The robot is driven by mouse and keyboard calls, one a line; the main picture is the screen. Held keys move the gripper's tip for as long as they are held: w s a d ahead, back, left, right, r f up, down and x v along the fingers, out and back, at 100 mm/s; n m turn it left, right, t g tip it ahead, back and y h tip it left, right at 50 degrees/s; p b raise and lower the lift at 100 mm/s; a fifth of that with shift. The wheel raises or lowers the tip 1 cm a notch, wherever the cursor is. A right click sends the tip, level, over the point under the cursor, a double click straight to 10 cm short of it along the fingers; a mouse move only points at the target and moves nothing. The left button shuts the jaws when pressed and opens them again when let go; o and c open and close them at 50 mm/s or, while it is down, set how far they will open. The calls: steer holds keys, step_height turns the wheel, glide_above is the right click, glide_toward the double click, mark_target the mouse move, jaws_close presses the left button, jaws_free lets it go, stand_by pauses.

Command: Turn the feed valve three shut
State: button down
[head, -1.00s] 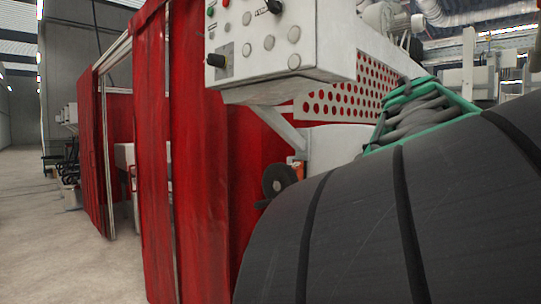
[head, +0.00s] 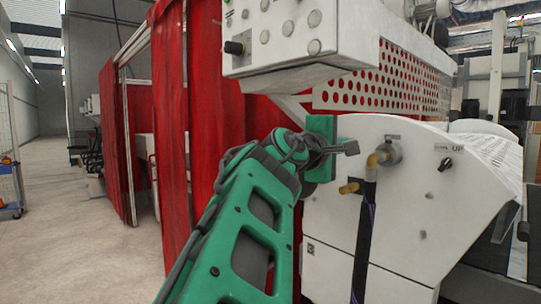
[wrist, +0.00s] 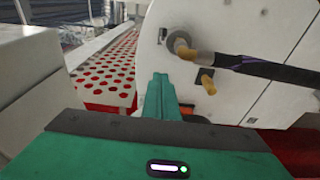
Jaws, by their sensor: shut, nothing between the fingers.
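A white machine side plate (head: 420,215) carries a round grey fitting with a brass elbow (head: 378,158) and a black hose (head: 364,240) hanging from it. A small grey T-shaped handle (head: 392,137) sits just above the fitting. A brass stub (head: 349,188) sticks out lower left. No number three is readable, so I cannot tell which part is feed valve three. My gripper (head: 350,148) is left of the elbow in the head view. In the wrist view my gripper's green fingers (wrist: 163,82) are together and empty, beside the elbow (wrist: 187,53) and stub (wrist: 208,84), apparently apart from them.
A control box (head: 295,35) with buttons overhangs my arm. A black knob (head: 445,163) is by an "UP" label. Open floor (head: 80,220) lies far left.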

mark_target(375, 154)
steer(key=x, duration=0.3)
steer(key=s+d+x, duration=0.1)
steer(key=x, duration=0.6)
steer(key=shift+d, duration=0.45)
steer(key=shift+s+d+f, duration=0.1)
steer(key=shift+s+d, duration=0.3)
steer(key=shift+d, duration=0.45)
